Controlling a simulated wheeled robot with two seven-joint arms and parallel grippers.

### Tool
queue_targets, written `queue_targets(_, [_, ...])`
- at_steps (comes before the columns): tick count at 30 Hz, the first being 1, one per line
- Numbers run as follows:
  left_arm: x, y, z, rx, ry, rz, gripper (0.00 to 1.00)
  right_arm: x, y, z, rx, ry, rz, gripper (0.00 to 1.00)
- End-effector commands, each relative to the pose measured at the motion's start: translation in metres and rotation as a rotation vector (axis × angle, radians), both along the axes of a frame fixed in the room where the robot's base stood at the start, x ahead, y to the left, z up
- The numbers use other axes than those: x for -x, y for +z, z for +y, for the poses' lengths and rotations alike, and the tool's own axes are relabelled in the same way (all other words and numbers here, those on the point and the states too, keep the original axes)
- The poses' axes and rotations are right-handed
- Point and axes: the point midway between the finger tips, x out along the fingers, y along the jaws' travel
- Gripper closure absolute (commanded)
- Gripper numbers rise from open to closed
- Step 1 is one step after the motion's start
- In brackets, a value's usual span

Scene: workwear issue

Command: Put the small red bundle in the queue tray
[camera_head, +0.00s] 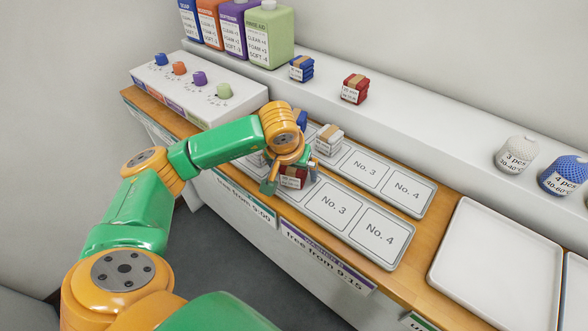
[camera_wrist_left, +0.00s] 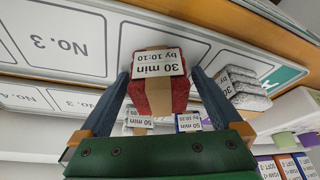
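A red bundle (camera_head: 292,177) with a tan band and a white label sits between the fingers of my left gripper (camera_head: 286,176). In the left wrist view the red bundle (camera_wrist_left: 158,90) reads "30 min by 10:10", and the fingers (camera_wrist_left: 160,85) lie close against both its sides. It is at the slot beside No. 3 of the front numbered tray (camera_head: 375,262); whether it rests on the tray is hard to tell. A similar back tray (camera_head: 428,205) lies behind. Another red bundle (camera_head: 354,89) sits on the shelf. My right gripper is not in view.
Another grey bundle (camera_wrist_left: 240,88) is right of the held one in the wrist view. Slots No. 3 and No. 4 are bare in both trays. A white tray (camera_head: 440,278) lies empty at right.

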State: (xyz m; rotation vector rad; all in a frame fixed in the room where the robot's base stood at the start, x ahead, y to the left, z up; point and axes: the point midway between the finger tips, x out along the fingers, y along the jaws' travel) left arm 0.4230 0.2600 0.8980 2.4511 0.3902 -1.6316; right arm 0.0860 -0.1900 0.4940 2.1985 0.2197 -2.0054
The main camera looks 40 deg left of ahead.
Motion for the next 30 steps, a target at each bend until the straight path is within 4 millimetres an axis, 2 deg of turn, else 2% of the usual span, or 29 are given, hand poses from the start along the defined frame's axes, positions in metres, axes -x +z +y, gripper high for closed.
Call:
queue_targets(5, [0.0,0.002,0.0,0.0,0.0,0.0,0.0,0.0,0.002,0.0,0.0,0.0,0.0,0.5])
queue_targets(7, [0.0,0.008,0.0,0.001,0.0,0.0,0.0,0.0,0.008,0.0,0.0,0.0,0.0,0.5])
queue_targets(8, [0.001,0.01,-0.001,0.0,0.0,-0.002,0.0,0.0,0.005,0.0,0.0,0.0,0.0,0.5])
queue_targets(11, [0.008,0.027,-0.003,0.0,-0.002,-0.006,0.0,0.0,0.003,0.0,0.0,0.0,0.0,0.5])
queue_targets(18, [0.03,0.084,-0.011,0.001,-0.001,-0.006,0.0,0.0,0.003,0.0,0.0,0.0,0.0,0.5])
queue_targets(22, [0.039,0.107,-0.014,0.002,0.0,-0.005,0.0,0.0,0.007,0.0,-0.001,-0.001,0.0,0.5])
queue_targets(25, [0.043,0.114,-0.015,0.0,0.0,-0.002,0.0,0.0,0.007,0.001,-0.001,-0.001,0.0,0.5])
queue_targets(30, [0.044,0.115,-0.015,0.0,0.0,0.0,0.0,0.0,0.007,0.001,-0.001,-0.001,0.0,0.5])
